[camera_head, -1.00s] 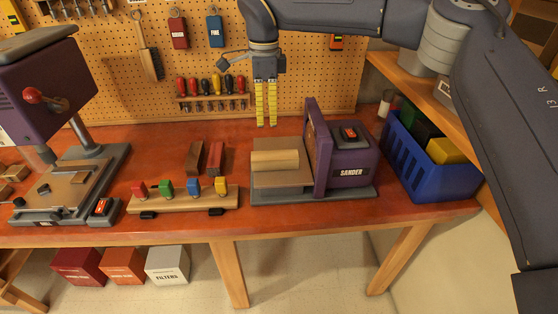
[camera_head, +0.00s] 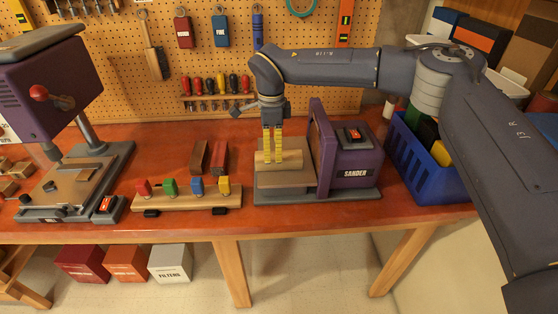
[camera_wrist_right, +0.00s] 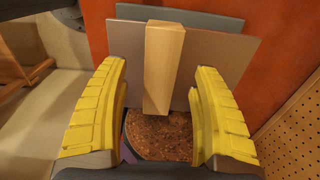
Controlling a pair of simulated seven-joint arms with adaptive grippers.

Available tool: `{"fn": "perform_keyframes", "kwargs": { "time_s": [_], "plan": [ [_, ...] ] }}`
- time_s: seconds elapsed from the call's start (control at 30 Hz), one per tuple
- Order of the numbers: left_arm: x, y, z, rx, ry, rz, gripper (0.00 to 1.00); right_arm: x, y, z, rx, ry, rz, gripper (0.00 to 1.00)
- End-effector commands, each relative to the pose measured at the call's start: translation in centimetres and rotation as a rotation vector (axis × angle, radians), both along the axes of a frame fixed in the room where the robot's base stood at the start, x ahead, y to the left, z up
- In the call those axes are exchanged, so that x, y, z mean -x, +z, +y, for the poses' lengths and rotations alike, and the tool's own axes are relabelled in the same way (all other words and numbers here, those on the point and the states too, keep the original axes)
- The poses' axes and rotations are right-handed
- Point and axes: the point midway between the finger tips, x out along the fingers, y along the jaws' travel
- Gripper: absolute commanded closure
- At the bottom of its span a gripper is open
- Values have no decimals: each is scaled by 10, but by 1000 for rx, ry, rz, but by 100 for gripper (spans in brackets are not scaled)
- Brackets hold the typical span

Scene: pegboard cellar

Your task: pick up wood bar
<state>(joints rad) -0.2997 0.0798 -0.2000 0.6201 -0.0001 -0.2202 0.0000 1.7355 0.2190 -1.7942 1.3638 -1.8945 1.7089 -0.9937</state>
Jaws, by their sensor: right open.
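The wood bar (camera_head: 291,161) is a pale tan block lying on the flat table of the purple sander (camera_head: 347,160). In the right wrist view the bar (camera_wrist_right: 163,65) lies between the two yellow fingers. My right gripper (camera_head: 272,158) is open, pointing down over the bar, with its fingertips overlapping the bar's left part in the head view. In the right wrist view the gripper (camera_wrist_right: 160,125) shows a clear gap on both sides of the bar. My left gripper is not in view.
A round brown sanding disc (camera_wrist_right: 160,135) is close below the bar in the wrist view. A blue crate (camera_head: 428,175) stands right of the sander. A rail with coloured blocks (camera_head: 187,200) and two dark bars (camera_head: 209,157) lie left. A purple drill press (camera_head: 75,90) stands further left.

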Motion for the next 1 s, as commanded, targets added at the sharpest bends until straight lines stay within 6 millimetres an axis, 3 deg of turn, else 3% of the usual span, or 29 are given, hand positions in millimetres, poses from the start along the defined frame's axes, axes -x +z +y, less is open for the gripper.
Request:
{"fn": "perform_keyframes", "kwargs": {
  "time_s": [0.17,0.5,0.8,1.0],
  "plan": [
    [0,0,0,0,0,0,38,0,-8,1,0,0,2,35],
    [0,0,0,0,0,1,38,-1,-48,2,0,0,2,35],
    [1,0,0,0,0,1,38,-1,-52,2,0,0,0,35],
    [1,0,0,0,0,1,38,-1,-52,2,0,0,0,55]
  ]
}}
